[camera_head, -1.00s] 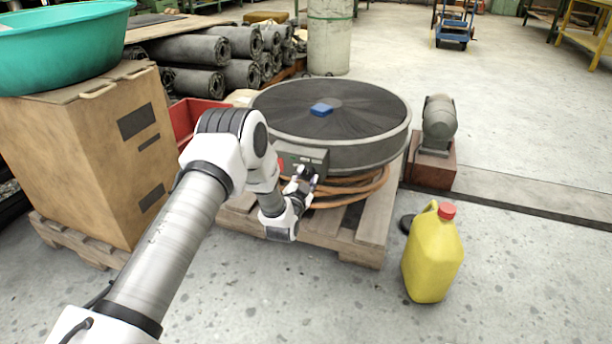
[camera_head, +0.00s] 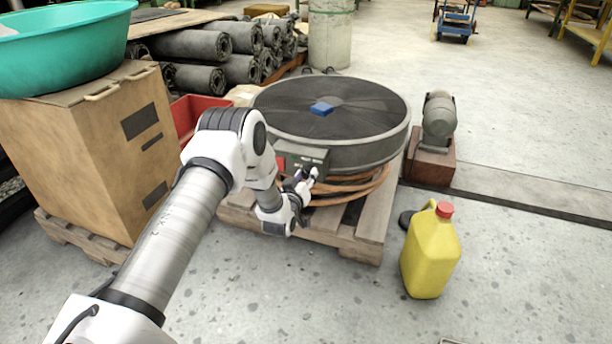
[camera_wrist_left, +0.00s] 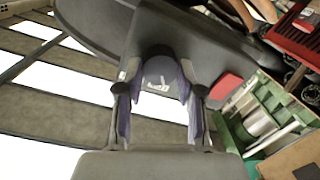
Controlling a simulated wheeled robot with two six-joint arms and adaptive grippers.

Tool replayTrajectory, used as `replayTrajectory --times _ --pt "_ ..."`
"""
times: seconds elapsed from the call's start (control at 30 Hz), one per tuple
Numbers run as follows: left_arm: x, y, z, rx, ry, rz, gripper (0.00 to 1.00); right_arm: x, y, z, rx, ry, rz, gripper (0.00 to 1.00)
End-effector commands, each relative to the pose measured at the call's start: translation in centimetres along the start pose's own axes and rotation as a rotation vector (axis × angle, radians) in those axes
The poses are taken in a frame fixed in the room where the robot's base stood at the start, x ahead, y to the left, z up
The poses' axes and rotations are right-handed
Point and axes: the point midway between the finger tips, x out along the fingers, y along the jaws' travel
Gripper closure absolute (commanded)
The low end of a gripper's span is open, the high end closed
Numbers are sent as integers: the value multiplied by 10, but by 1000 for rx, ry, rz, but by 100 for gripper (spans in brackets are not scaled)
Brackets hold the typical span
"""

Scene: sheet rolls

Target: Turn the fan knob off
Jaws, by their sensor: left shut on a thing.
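The fan (camera_head: 340,107) is a large round dark drum with a blue piece on top, lying on a wooden pallet. A grey control box (camera_head: 300,157) is on its near side. In the left wrist view the dark round knob (camera_wrist_left: 158,70) sticks out of the box, with pale marks on it. My left gripper (camera_head: 306,181) is at the front of the box. Its two fingers (camera_wrist_left: 160,105) lie on either side of the knob and are shut on it. The fingers partly hide the knob in the head view. My right gripper is not in view.
Orange hose (camera_head: 355,185) is coiled under the fan on the pallet (camera_head: 345,240). A yellow jug (camera_head: 431,255) stands on the floor at right. A cardboard box (camera_head: 95,160) with a teal basin (camera_head: 65,45) is at left. Floor in front is open.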

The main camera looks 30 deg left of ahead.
Motion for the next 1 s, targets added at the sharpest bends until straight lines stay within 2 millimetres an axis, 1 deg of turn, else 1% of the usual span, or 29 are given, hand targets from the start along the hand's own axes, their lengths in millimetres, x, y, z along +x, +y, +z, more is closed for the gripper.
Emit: replayTrajectory --times 0.3,0.5,0.7,1.0 --pt "0 -2 0 -291 -17 15 98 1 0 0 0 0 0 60" --pt "0 -2 1 -448 -25 22 98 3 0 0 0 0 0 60" --pt "0 -2 1 -556 -31 29 98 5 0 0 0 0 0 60" --pt "0 -2 0 -623 -34 32 98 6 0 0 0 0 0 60"
